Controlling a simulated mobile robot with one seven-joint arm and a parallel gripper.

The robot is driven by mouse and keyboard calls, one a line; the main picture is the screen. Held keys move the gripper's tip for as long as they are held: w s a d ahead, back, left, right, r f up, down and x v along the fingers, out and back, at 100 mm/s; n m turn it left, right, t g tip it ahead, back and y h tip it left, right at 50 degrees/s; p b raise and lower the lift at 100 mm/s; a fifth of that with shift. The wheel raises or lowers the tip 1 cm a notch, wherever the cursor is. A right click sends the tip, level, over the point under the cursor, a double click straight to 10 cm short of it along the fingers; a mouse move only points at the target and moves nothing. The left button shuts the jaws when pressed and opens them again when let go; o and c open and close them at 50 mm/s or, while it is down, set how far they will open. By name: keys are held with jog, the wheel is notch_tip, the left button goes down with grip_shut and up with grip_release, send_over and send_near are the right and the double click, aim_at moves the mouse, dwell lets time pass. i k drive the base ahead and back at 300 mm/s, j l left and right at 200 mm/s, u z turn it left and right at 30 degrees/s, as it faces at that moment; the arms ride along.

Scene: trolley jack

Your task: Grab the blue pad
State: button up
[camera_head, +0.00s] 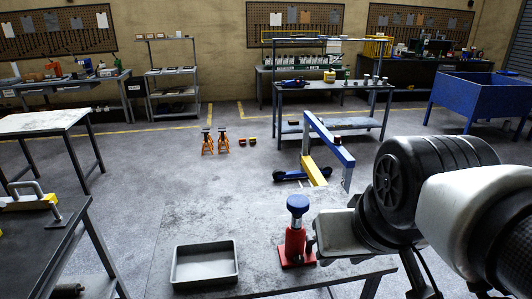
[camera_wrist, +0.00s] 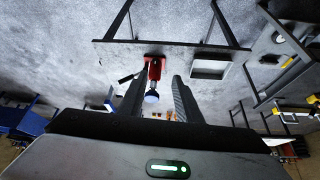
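The blue pad (camera_head: 298,203) is the round cap on top of a small red jack (camera_head: 295,243), which stands upright on the grey table. In the wrist view the blue pad (camera_wrist: 152,97) appears in the gap between my two fingers, nearer the left one, with the red jack body (camera_wrist: 155,68) beyond it. My gripper (camera_wrist: 158,82) is open, with clear space on both sides of the pad. I cannot tell how deep the pad is relative to the fingertips. In the head view my gripper comes from the right, close beside the jack, with its fingers mostly hidden.
A grey metal tray (camera_head: 205,264) lies on the table left of the jack; it also shows in the wrist view (camera_wrist: 209,69). Behind, on the floor, stand orange jack stands (camera_head: 208,142) and a blue and yellow hoist (camera_head: 328,150). The tabletop around the jack is otherwise clear.

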aim_at(298, 204)
jog(key=i+l+u, duration=0.2)
jog(key=i+u, duration=0.2)
jog(key=i+l+u, duration=0.35)
jog(key=k+j, duration=0.05)
jog(key=k, duration=0.05)
